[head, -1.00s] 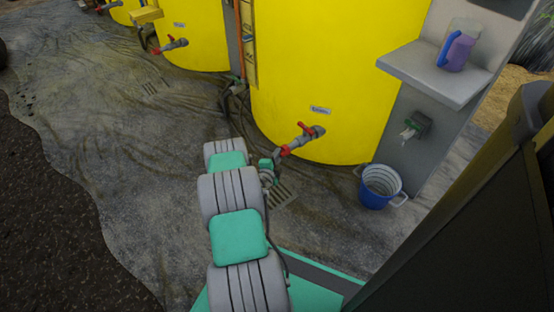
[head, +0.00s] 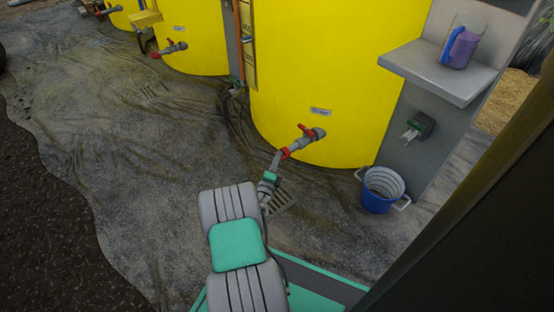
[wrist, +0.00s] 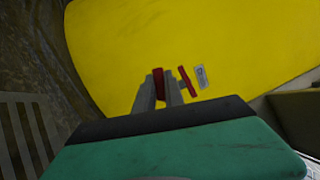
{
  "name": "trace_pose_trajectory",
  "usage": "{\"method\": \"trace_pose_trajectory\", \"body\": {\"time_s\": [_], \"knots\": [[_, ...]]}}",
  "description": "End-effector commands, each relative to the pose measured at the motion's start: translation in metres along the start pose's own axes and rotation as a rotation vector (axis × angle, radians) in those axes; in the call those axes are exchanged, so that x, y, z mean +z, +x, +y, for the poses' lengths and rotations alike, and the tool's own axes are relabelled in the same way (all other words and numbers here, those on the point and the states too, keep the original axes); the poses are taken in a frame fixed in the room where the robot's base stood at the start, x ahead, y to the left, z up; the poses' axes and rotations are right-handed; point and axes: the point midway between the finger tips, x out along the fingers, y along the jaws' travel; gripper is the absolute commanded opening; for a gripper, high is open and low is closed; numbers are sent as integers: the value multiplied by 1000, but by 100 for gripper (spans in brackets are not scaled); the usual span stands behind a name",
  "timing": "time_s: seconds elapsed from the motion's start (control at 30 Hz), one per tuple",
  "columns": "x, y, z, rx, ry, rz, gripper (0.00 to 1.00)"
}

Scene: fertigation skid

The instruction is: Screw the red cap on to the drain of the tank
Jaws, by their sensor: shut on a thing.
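The nearest yellow tank (head: 330,70) has a grey drain (head: 318,134) with a red lever handle (head: 306,130) low on its front. The red cap (head: 286,153) is at the outer end of this drain, at my gripper's tips. My gripper (head: 280,156) reaches up to it from below left. In the wrist view, my gripper (wrist: 159,88) is shut on the red cap (wrist: 158,82), with a finger on each side. The red handle (wrist: 187,81) shows just right of the fingers. Whether the cap is seated or threaded on the drain cannot be told.
A blue bucket (head: 380,190) stands on the ground right of the drain, below a tap (head: 417,127). A grey shelf (head: 437,72) holds a jug (head: 461,46). Another tank (head: 190,40) stands further left.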

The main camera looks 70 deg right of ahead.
Motion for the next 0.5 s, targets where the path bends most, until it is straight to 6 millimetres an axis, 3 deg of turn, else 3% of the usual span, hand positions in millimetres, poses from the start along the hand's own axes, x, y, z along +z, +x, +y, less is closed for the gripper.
{"method": "trace_pose_trajectory", "body": {"time_s": [0.5], "knots": [[6,0,2,-36,57,-12,0]]}}
